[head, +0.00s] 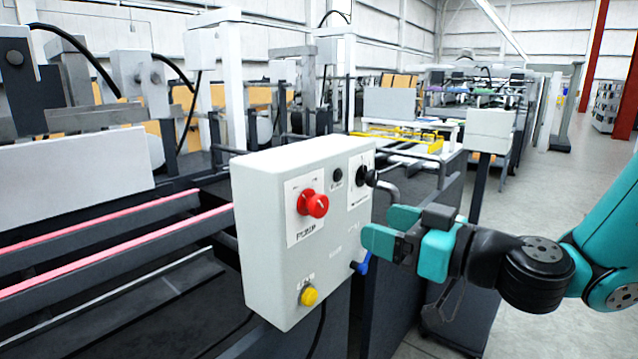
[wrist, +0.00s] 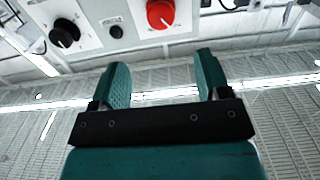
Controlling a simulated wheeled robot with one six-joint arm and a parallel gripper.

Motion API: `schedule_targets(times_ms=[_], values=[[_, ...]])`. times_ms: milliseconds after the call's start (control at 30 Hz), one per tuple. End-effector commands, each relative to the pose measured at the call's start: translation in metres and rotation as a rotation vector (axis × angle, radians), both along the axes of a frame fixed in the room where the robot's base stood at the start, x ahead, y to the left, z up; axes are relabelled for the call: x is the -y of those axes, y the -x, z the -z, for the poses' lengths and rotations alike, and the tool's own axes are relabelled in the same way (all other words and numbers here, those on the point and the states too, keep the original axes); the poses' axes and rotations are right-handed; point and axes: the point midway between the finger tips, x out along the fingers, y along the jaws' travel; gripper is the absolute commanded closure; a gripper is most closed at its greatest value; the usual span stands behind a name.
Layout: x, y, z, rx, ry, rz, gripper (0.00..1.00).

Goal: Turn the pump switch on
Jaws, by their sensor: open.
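A pale grey control box (head: 265,250) stands in the middle of the head view. On its face are a red rotary knob (head: 313,204) on a white plate, a black rotary knob (head: 365,175) at the upper right, and a small black button (head: 337,174) between them.
A bent grey handle rail (head: 388,192) is behind my gripper. Machine rails (head: 110,245) fill the left. Open floor (head: 570,200) lies at right.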

Motion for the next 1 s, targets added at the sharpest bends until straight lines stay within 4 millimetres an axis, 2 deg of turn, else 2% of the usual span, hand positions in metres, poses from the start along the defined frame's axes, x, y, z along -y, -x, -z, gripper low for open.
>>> schedule_targets(times_ms=[33,300,500,700,967,1000], values=[[-0.012,-0.005,-0.006,-0.005,0.001,-0.008,0.3],[-0.06,-0.044,-0.005,0.0,0.002,-0.006,0.3],[-0.087,-0.065,-0.004,0.0,0.003,-0.005,0.3],[-0.098,-0.075,0.0,0.0,0.001,-0.002,0.3],[-0.099,-0.076,0.001,0.0,0.001,-0.001,0.3],[-0.099,-0.076,0.001,0.0,0.001,-0.001,0.32]])
